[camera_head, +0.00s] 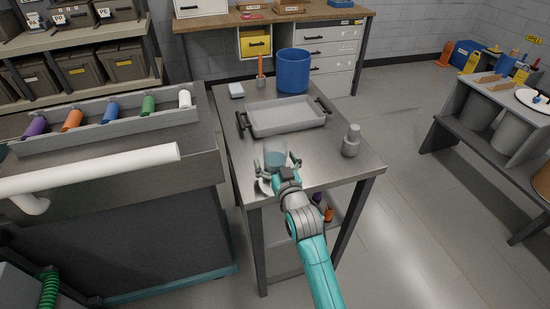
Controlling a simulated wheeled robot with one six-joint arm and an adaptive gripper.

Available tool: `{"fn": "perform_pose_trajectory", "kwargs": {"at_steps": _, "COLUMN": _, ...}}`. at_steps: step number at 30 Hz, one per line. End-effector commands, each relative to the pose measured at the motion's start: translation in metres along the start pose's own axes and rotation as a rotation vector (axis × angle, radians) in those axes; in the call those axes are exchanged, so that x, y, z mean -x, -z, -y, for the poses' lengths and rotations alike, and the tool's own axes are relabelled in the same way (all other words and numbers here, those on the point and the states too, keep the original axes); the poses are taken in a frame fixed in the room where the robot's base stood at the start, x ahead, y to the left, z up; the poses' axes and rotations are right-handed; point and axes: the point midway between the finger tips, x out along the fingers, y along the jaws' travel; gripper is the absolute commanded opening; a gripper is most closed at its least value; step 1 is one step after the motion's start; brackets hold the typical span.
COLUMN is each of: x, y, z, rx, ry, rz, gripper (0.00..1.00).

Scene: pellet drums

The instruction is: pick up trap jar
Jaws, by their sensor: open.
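A clear, bluish jar (275,152), which looks like the trap jar, stands upright near the front edge of the metal table (318,172). My gripper (278,164) is at the near side of the jar, its open fingers spread to the jar's left and right. I cannot tell whether either finger touches the glass. The gripper and wrist hide the jar's lower front.
A grey bottle (351,142) stands right of the jar. Behind are a grey tray (287,131) with dark handles, a blue bin (293,71), an orange tool (261,73) and a white block (236,90). A bench with coloured rolls stands left.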

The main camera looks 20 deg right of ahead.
Motion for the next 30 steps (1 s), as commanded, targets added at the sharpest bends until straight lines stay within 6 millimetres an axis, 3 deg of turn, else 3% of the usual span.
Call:
{"fn": "perform_pose_trajectory", "kwargs": {"at_steps": 2, "x": 0.0, "y": 0.0, "z": 0.0, "rx": 0.0, "ry": 0.0, "rz": 0.0, "gripper": 1.0}}
{"fn": "perform_pose_trajectory", "kwargs": {"at_steps": 11, "x": 0.0, "y": 0.0, "z": 0.0, "rx": 0.0, "ry": 0.0, "rz": 0.0, "gripper": 0.26}}
{"fn": "perform_pose_trajectory", "kwargs": {"at_steps": 21, "x": 0.0, "y": 0.004, "z": 0.0, "rx": 0.0, "ry": 0.0, "rz": -0.003, "gripper": 0.26}}
{"fn": "perform_pose_trajectory", "kwargs": {"at_steps": 30, "x": 0.028, "y": 0.002, "z": 0.0, "rx": 0.0, "ry": 0.0, "rz": -0.001, "gripper": 0.26}}
